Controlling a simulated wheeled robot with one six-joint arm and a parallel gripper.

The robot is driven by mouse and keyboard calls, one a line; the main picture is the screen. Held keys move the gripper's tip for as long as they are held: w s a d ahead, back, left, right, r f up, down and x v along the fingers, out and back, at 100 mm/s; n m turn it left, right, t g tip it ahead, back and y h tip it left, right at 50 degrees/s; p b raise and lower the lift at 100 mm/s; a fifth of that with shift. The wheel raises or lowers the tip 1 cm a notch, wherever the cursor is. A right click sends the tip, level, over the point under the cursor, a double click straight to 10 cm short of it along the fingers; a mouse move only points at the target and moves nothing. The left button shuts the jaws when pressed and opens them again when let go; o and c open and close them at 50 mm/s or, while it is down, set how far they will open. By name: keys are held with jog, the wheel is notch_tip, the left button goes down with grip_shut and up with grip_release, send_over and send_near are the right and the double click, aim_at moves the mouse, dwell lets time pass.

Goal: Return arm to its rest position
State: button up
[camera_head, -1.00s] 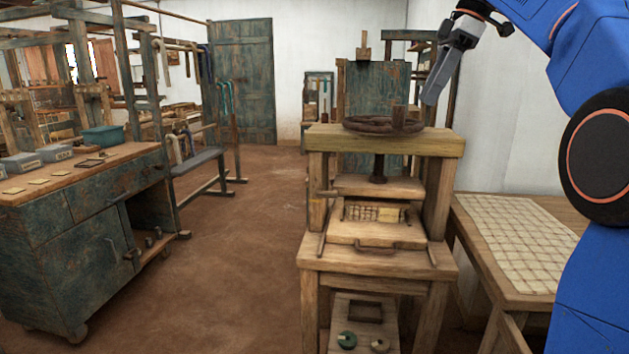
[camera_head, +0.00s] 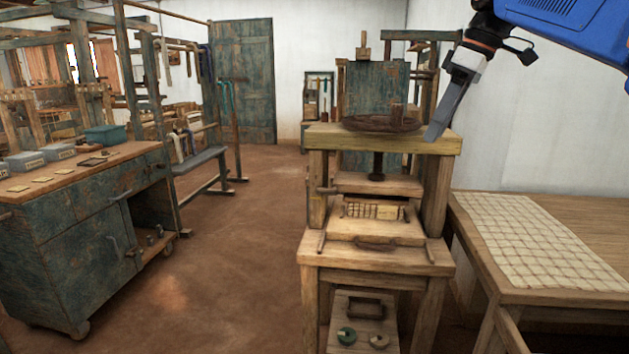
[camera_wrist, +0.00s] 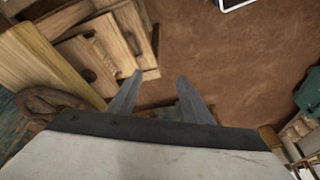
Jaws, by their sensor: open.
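My gripper (camera_head: 447,112) is at the upper right in the head view, pointing down and to the left. It is beside the right end of the wooden press (camera_head: 383,139), near the dark round wheel (camera_head: 372,123) on its top beam. In the wrist view my gripper (camera_wrist: 158,90) shows two grey fingers spread apart with nothing between them. The press beam (camera_wrist: 45,65) and the wheel (camera_wrist: 42,100) lie to the left there. My blue arm enters from the top right of the head view.
A table with a gridded cloth (camera_head: 540,240) stands right of the press. A dark green cabinet (camera_head: 90,245) with boxes on its top stands at the left. The brown floor (camera_head: 235,250) between cabinet and press is clear.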

jog(key=s+d+f+m+t+h, duration=0.1)
jog(key=s+f+m, duration=0.2)
jog(key=s+f, duration=0.5)
jog(key=s+d+f+m+t+h, duration=0.1)
jog(key=s+f+m, duration=0.3)
jog(key=s+f, duration=0.5)
jog(key=s+d+f+m+h, duration=0.1)
jog(key=s+f+m, duration=0.3)
jog(key=f, duration=1.5)
jog(key=s, duration=0.4)
jog(key=shift+s+d+f+t, duration=0.25)
jog(key=shift+d+f+t, duration=0.05)
jog(key=shift+d+t, duration=0.1)
